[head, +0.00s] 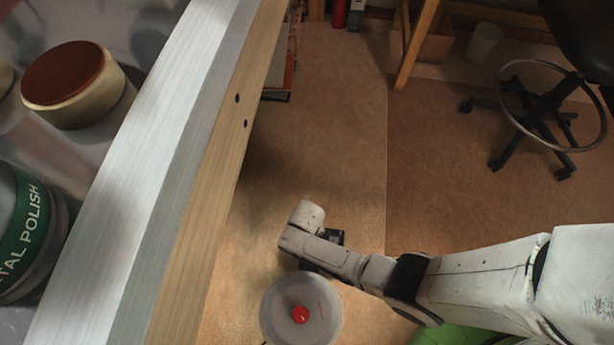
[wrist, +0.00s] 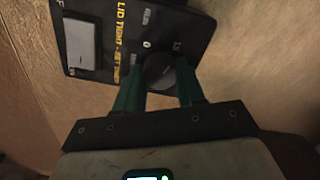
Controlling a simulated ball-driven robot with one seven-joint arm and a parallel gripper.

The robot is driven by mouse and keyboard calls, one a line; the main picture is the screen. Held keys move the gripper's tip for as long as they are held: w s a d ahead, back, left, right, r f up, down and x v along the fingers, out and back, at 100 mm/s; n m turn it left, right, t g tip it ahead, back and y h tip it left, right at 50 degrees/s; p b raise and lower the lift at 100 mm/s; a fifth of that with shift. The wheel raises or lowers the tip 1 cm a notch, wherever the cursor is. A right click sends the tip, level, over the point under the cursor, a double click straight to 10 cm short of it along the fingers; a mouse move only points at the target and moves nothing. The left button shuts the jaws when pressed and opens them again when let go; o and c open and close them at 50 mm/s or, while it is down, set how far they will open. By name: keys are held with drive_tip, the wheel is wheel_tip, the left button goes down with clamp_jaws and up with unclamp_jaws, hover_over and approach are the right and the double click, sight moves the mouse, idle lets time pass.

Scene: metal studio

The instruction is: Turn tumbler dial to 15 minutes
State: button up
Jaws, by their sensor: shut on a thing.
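In the wrist view a dark round dial (wrist: 158,68) sits at the lower edge of a black panel (wrist: 112,30) with yellow lettering. White marks, including a 0 above the dial, are printed around it; most are hard to read, and I cannot make out a pointer. My gripper (wrist: 158,84) has its green fingers on either side of the dial and is shut on it. In the head view my arm reaches in from the right; the fingers and the dial are hidden there.
A grey round thing with a red centre (head: 300,315) is just below my wrist in the head view. A long bench edge (head: 195,170) runs along the left, with a metal polish tin (head: 35,235) and a brown-lidded jar (head: 70,85) beyond it. A wheeled stool (head: 548,105) stands far right. Open floor lies between.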

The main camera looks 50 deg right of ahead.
drive_tip(key=o, duration=1)
drive_tip(key=shift+o, duration=0.2)
wheel_tip(320, 180, up, 11)
drive_tip(key=p, duration=0.6)
drive_tip(key=shift+f+p, duration=0.15)
drive_tip(key=shift+p, duration=0.2)
drive_tip(key=s+d+r+n, duration=0.2)
drive_tip(key=s+d+r, duration=0.1)
drive_tip(key=r, duration=0.6)
drive_tip(key=s+d+r+n+t, duration=0.1)
drive_tip(key=s+d+r, duration=0.15)
drive_tip(key=r, duration=0.55)
drive_tip(key=s+d+r+n, duration=0.2)
drive_tip(key=s+r, duration=0.2)
drive_tip(key=r, duration=0.5)
wheel_tip(320, 180, up, 26)
drive_tip(key=p, duration=2.5)
drive_tip(key=shift+s+d+p, duration=0.2)
drive_tip(key=shift+d+p, duration=0.05)
drive_tip(key=shift+p, duration=0.05)
